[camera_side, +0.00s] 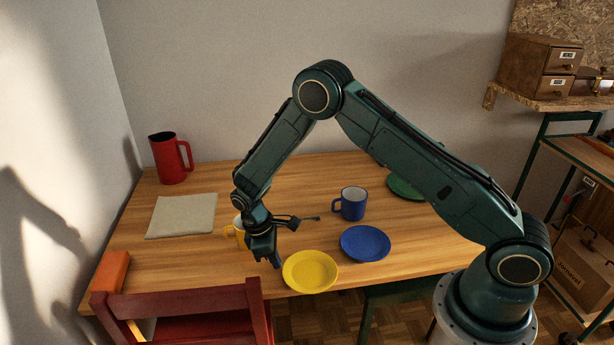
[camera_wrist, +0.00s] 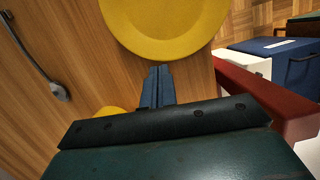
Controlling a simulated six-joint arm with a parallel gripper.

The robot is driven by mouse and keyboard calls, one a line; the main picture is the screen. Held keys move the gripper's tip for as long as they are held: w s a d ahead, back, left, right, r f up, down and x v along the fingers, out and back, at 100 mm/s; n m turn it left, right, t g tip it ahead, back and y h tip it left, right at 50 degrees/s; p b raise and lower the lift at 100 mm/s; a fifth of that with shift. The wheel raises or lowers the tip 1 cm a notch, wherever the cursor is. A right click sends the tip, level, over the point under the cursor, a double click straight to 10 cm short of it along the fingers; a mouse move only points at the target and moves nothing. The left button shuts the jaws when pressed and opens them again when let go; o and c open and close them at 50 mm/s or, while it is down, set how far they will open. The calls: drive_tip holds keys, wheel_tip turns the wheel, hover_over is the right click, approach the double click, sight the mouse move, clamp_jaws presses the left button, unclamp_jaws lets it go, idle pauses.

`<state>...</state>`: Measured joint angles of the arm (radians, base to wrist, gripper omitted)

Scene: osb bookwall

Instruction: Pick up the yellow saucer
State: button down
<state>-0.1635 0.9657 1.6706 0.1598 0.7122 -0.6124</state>
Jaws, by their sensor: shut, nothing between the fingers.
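The yellow saucer (camera_side: 310,271) lies flat on the wooden table near its front edge. It also shows at the top of the wrist view (camera_wrist: 165,22), cut off by the frame. My gripper (camera_side: 276,263) is shut and empty, fingers pointing down, just left of the saucer in the side view. In the wrist view the closed fingertips (camera_wrist: 158,72) are just short of the saucer's rim. Whether they touch the table cannot be told. A yellow mug (camera_side: 236,232) stands behind my gripper, partly hidden by it; a bit of yellow also shows beside the fingers in the wrist view.
A blue saucer (camera_side: 365,243) lies right of the yellow one, with a blue mug (camera_side: 351,203) behind it. A spoon (camera_wrist: 55,88) lies on the table. A red chair (camera_side: 190,310) stands at the front edge. A folded cloth (camera_side: 181,215) and red jug (camera_side: 168,160) are at left.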

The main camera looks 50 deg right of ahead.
drive_tip(key=shift+w+a, duration=0.95)
drive_tip(key=shift+w, duration=0.2)
drive_tip(key=v, duration=1)
drive_tip(key=shift+w+a, duration=0.25)
drive_tip(key=shift+w, duration=0.05)
drive_tip(key=c, duration=1.7)
unclamp_jaws()
drive_tip(key=shift+r, duration=0.1)
drive_tip(key=shift+o, duration=0.7)
drive_tip(key=shift+r, duration=0.15)
wheel_tip(320, 180, up, 5)
drive_tip(key=s+a+f+h, duration=0.1)
drive_tip(key=s+a, duration=0.1)
drive_tip(key=s, duration=0.1)
drive_tip(key=s+a+f+m+h, duration=0.1)
drive_tip(key=s+a, duration=0.1)
drive_tip(key=s, duration=0.1)
drive_tip(key=s+a+f+h, duration=0.1)
drive_tip(key=s+a+f, duration=0.1)
drive_tip(key=s, duration=0.1)
drive_tip(key=shift+s+a+f+m+t, duration=0.1)
drive_tip(key=shift+s+a+m+t, duration=0.1)
drive_tip(key=shift+m+t, duration=0.15)
drive_tip(key=s+r+t+h, duration=0.45)
drive_tip(key=s+t, duration=0.35)
drive_tip(key=s, duration=0.4)
wheel_tip(320, 180, down, 13)
drive_tip(key=shift+d+r+h, duration=0.15)
drive_tip(key=shift+d+h, duration=0.05)
drive_tip(key=shift+h, duration=0.15)
